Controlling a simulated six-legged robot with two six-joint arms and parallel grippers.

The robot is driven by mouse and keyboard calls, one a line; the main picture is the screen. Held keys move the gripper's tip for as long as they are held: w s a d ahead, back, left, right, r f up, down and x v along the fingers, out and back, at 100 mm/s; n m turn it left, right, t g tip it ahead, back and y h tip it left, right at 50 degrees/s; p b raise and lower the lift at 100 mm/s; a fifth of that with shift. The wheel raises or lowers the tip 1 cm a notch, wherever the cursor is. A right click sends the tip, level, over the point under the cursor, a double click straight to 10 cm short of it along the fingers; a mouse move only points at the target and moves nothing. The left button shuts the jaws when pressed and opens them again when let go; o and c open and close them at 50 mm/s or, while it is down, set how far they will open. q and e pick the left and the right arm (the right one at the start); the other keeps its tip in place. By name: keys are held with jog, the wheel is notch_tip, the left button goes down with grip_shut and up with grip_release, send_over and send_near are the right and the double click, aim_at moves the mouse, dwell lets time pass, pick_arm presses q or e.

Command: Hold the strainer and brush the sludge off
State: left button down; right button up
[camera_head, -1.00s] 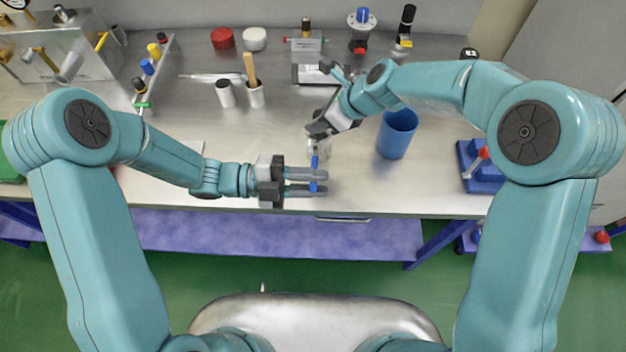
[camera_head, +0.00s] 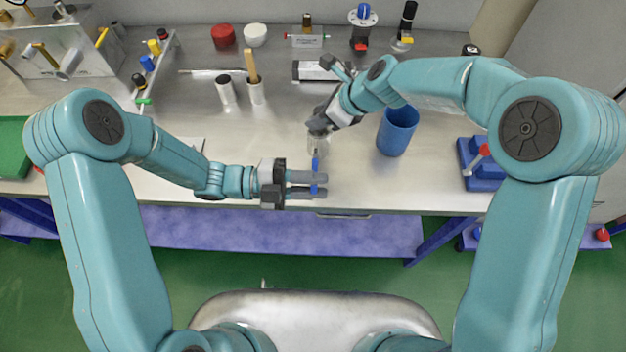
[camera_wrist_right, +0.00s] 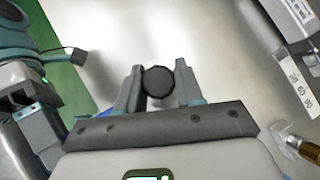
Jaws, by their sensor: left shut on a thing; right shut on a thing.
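My left gripper (camera_head: 322,184) is shut on a slim blue brush (camera_head: 315,164), which stands up between its fingers near the table's front edge. My right gripper (camera_head: 318,128) is shut on the strainer, just above and behind the left one in the head view. A pale, see-through part of the strainer (camera_head: 315,144) shows below the right fingers, close to the brush's upper end. In the right wrist view its round black end (camera_wrist_right: 158,80) sits between the two fingers. I cannot tell whether brush and strainer touch. Sludge cannot be made out.
A blue cup (camera_head: 397,134) stands right of the right gripper. A blue stand (camera_head: 482,172) is at the right.

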pick_arm(q)
jog(key=shift+f, duration=0.5)
jog(key=shift+f, duration=0.1)
jog(key=shift+f, duration=0.45)
jog(key=shift+r, duration=0.1)
jog(key=shift+d+r, duration=0.1)
jog(key=shift+r, duration=0.5)
jog(key=shift+r, duration=0.1)
jog(key=shift+d+r, duration=0.1)
jog(key=shift+r, duration=0.35)
jog(key=shift+r, duration=0.1)
